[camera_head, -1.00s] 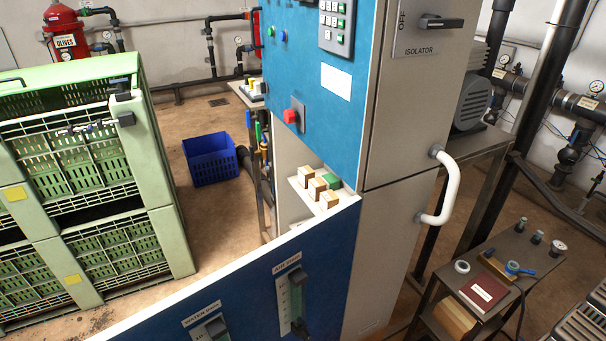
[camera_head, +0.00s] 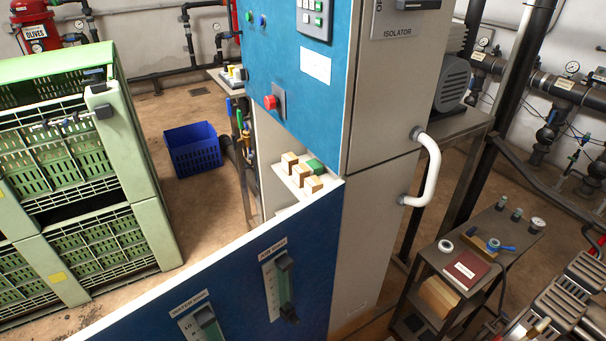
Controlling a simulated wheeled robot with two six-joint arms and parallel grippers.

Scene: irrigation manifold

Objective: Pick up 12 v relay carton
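Several small tan cartons stand on a pale shelf (camera_head: 283,186) in the recess under the blue cabinet front: one at the back left (camera_head: 289,160), one in the middle (camera_head: 299,174) and one at the front right (camera_head: 313,185). A green carton or block (camera_head: 316,166) stands beside them at the right. Their labels are too small to read, so I cannot tell which is the 12 v relay carton. The blue lower panel hides part of the shelf.
The blue lower panel (camera_head: 235,270) angles across the front of the recess. A white handle (camera_head: 433,170) juts from the grey cabinet side. A dark trolley (camera_head: 440,262) with small items stands right. Green crates (camera_head: 130,215) and a blue basket (camera_head: 195,155) stand left, with bare floor between.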

